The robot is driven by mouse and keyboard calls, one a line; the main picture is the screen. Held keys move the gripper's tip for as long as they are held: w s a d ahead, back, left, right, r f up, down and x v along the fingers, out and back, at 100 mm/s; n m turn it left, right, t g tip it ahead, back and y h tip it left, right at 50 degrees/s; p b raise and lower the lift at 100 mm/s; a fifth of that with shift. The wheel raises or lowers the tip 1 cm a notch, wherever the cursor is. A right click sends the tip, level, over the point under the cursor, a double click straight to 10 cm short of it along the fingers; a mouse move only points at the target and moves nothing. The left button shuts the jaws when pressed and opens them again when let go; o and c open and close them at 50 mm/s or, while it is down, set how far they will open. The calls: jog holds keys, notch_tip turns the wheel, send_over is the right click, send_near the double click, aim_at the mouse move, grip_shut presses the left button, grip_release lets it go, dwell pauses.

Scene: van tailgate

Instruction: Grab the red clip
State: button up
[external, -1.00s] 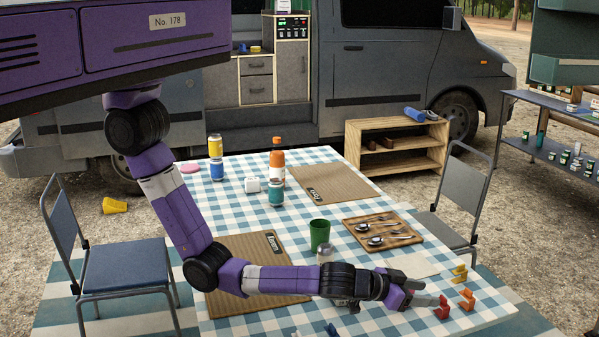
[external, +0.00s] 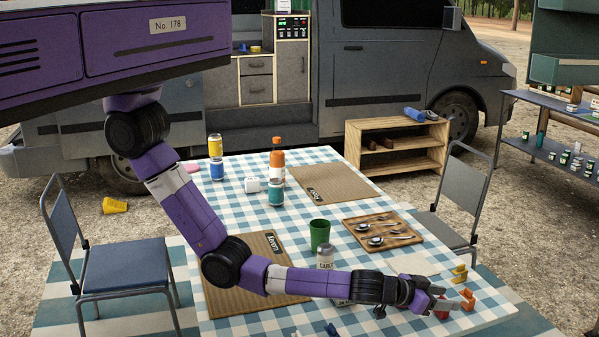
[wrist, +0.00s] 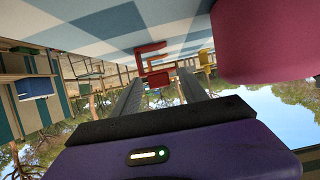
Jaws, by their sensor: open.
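The red clip (external: 442,314) lies on the checked tablecloth near the table's front right corner, partly hidden by my gripper in the external view. My gripper (external: 449,297) is open and empty, low over the table beside the clip. In the wrist view a red clip (wrist: 151,50) shows just beyond the tips of my two open fingers (wrist: 160,77), roughly in line with the gap between them. I cannot tell whether a finger touches it.
An orange clip (external: 467,298) and a yellow clip (external: 459,273) are close by on the right. A large pink object (wrist: 265,40) is close in the wrist view.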

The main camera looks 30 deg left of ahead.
jog(key=shift+c, duration=0.4)
grip_shut()
jog(key=shift+r, duration=0.1)
